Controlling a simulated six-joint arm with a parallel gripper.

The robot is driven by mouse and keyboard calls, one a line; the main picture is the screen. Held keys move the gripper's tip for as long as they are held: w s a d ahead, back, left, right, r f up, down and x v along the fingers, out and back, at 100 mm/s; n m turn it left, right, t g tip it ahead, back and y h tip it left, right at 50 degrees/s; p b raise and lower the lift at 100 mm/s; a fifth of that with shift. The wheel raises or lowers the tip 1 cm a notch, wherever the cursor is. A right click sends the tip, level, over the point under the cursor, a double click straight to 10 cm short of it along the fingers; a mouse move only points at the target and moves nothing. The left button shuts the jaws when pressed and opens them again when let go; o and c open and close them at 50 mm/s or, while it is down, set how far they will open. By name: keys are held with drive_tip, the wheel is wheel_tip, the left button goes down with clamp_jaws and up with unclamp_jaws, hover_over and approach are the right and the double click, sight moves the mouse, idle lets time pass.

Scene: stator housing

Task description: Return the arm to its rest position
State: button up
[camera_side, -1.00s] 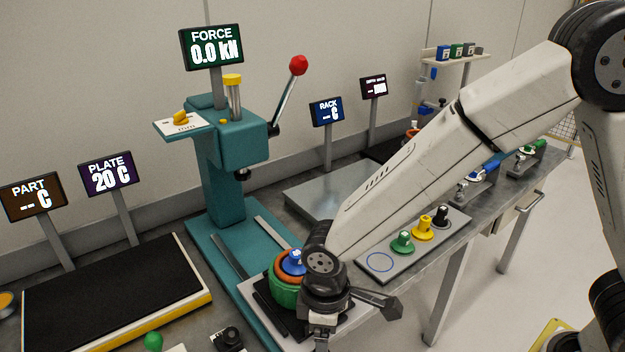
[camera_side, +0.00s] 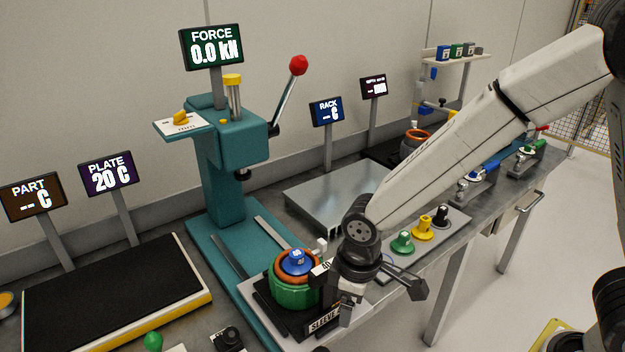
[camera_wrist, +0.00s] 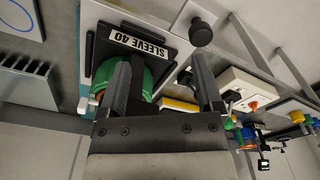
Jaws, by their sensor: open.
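My gripper (camera_side: 345,305) hangs just right of the green housing in the side view. In the wrist view its two fingers (camera_wrist: 163,80) stand apart with nothing held between them. The green housing (camera_side: 293,297) carries an orange ring and a blue top marked with a white label. It sits upright in a black holder (camera_side: 322,327) labelled SLEEVE 40. In the wrist view the housing (camera_wrist: 148,84) is partly hidden by the left finger. My forearm slants up to the right.
A teal press (camera_side: 222,165) with a red-knobbed lever stands behind. A black hot plate (camera_side: 110,297) lies at left. A tray with green, yellow and black pieces (camera_side: 423,229) is behind my wrist. Open floor lies to the right.

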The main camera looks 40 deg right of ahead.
drive_tip(key=s+d+r+m+t, duration=0.1)
drive_tip(key=s+d+m, duration=0.1)
drive_tip(key=d, duration=0.6)
drive_tip(key=s+d+r+m+t, duration=0.1)
drive_tip(key=s+d+m, duration=0.1)
drive_tip(key=d+m, duration=0.2)
drive_tip(key=d, duration=0.3)
drive_tip(key=shift+d+m, duration=0.3)
drive_tip(key=shift+d, duration=0.05)
